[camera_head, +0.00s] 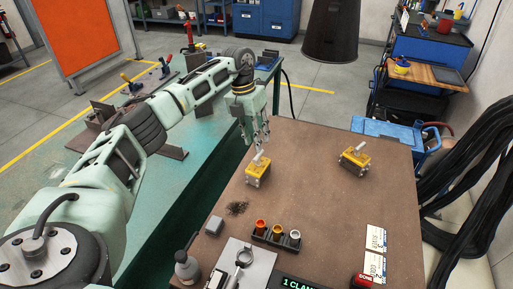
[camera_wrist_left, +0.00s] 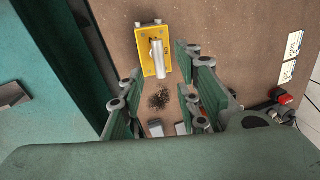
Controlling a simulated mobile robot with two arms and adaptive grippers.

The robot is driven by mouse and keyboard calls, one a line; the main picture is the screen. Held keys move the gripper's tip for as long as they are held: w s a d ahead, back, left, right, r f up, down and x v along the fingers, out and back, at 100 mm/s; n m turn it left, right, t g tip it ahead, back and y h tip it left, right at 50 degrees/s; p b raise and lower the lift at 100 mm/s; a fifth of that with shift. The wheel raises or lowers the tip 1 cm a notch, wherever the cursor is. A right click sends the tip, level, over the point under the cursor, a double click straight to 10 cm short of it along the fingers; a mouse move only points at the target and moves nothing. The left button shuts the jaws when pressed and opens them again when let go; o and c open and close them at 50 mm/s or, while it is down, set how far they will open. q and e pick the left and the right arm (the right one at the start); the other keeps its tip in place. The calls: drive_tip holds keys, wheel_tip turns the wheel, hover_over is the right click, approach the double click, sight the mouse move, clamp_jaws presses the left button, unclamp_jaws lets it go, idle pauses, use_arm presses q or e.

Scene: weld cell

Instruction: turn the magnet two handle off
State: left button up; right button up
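Two yellow switchable magnets with pale grey handles stand on the brown table (camera_head: 325,195). The nearer-left magnet (camera_head: 256,177) is just below my left gripper (camera_head: 257,138) in the head view. The other magnet (camera_head: 352,165) stands to its right. I cannot read a number on either. In the left wrist view, the yellow magnet (camera_wrist_left: 145,66) and its grey handle (camera_wrist_left: 157,60) lie ahead, between the directions of my spread fingers (camera_wrist_left: 160,80). My left gripper is open and empty, apparently above the magnet and not touching it. My right gripper is out of view.
A dark pile of filings (camera_head: 237,208), a rack of small cups (camera_head: 272,240), a bottle (camera_head: 187,268) and white cards (camera_head: 375,250) lie nearer the front. A green bench (camera_head: 185,185) adjoins on the left. The table between the magnets is clear.

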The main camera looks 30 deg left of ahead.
use_arm(q)
wheel_tip(320, 180, up, 7)
drive_tip(key=a, duration=0.1)
drive_tip(key=shift+a, duration=0.2)
drive_tip(key=shift+s+f, duration=0.1)
